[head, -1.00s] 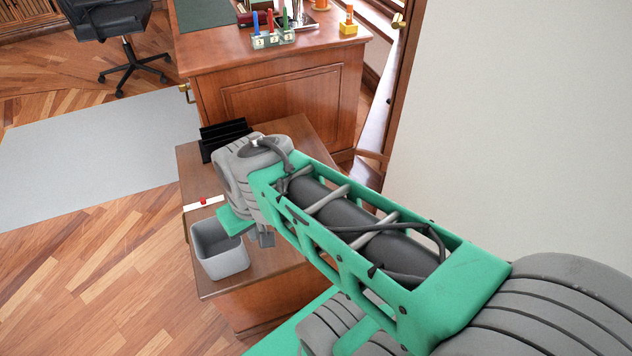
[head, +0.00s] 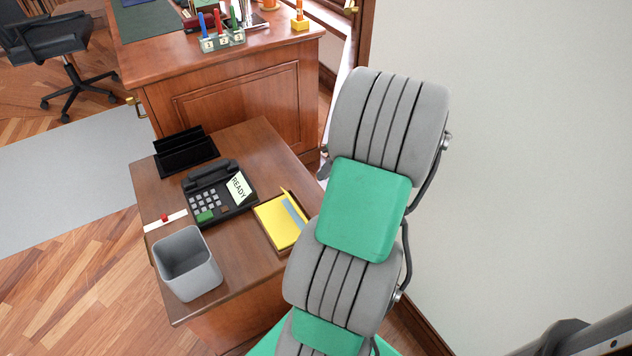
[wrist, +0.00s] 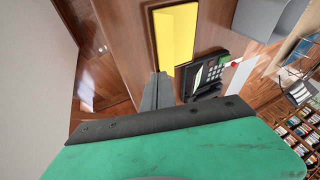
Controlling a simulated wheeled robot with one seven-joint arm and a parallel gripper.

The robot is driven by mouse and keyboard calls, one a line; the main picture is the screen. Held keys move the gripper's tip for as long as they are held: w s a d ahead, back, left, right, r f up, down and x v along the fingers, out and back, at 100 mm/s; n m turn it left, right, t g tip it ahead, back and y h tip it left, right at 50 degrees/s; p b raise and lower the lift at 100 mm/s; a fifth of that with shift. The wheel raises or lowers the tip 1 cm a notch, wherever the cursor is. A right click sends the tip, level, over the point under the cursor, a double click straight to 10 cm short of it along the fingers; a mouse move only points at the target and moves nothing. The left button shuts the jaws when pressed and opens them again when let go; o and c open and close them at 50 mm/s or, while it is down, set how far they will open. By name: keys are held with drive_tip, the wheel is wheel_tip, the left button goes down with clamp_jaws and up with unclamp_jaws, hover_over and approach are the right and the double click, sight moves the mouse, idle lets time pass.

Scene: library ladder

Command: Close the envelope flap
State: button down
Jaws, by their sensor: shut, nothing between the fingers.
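In the head view my gripper is out of sight, and my raised arm covers part of the right side.
The side table (head: 262,152) holds a black phone (head: 218,193) with a "READY" display, a black file rack (head: 184,149), a white strip with a red piece (head: 165,220) and a grey bin (head: 188,265). A large desk (head: 235,100) stands behind. A pale wall (head: 500,150) bounds the right.

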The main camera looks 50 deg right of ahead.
drive_tip(key=b, duration=0.2)
approach(294, 204)
wheel_tip(294, 204, down, 3)
drive_tip(key=w+d, duration=0.1)
drive_tip(key=d, duration=0.1)
drive_tip(key=a, duration=0.1)
drive_tip(key=w+a+f+b, duration=0.1)
drive_tip(key=shift+a, duration=0.25)
drive_tip(key=shift+w+a+f, duration=0.1)
drive_tip(key=shift+a+f, duration=0.15)
drive_tip(key=shift+a, duration=0.3)
drive_tip(key=shift+a, duration=0.15)
drive_tip(key=shift+a+h+b, duration=0.1)
drive_tip(key=shift+h+b, duration=0.2)
drive_tip(key=shift+h, duration=0.1)
